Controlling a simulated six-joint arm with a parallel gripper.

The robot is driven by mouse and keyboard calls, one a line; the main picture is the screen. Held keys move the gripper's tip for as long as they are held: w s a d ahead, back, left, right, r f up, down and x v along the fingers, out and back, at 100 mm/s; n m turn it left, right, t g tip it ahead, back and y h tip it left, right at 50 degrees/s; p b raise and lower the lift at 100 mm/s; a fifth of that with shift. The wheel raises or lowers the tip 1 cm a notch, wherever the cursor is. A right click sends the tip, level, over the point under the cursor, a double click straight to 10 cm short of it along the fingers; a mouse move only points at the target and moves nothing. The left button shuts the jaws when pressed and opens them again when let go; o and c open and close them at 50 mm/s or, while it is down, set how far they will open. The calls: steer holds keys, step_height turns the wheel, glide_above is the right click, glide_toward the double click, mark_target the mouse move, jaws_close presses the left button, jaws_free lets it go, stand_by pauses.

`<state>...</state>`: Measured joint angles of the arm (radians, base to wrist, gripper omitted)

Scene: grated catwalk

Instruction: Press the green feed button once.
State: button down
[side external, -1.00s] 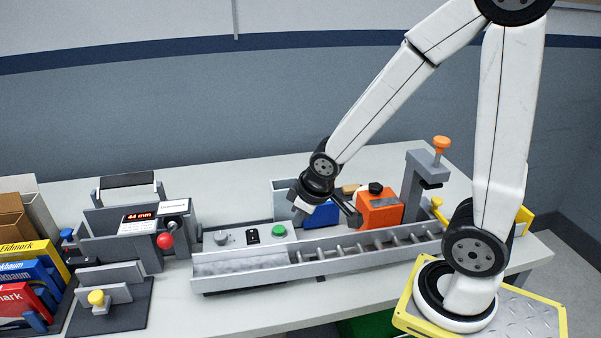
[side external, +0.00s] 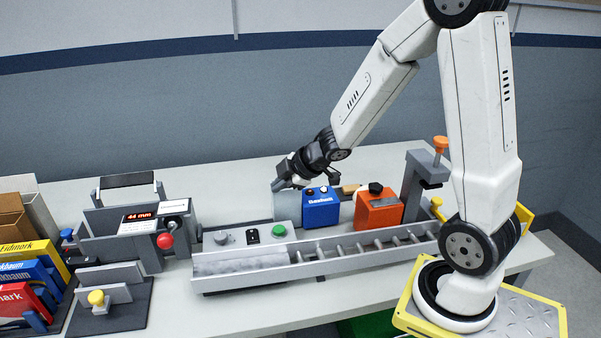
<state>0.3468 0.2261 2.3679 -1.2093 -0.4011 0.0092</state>
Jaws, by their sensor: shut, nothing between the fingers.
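The green feed button (side external: 279,231) is a round green cap on the right end of a light grey control panel (side external: 239,248). A grey knob (side external: 222,238) and a black rocker switch (side external: 252,237) sit to its left. My gripper (side external: 279,185) is shut and empty. It shows above and behind the button in the picture, apart from it, in front of a grey bin (side external: 286,208). The button is in full view, and its cap looks raised.
A blue box (side external: 320,210) and an orange container (side external: 378,212) stand right of the button, behind a roller conveyor (side external: 375,247). A grey post with an orange knob (side external: 440,143) rises farther right. A gauge with a red ball lever (side external: 165,241) stands left.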

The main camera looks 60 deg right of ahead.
mark_target(283, 228)
steer(key=shift+s+f+n+y, duration=0.15)
steer(key=shift+n+y, duration=0.45)
steer(key=shift+n, duration=0.25)
steer(key=shift+s+f+n+y, duration=0.1)
steer(key=shift+n+y, duration=0.5)
steer(key=shift+n, duration=0.25)
steer(key=shift+f, duration=0.2)
steer(key=shift+f, duration=4.2)
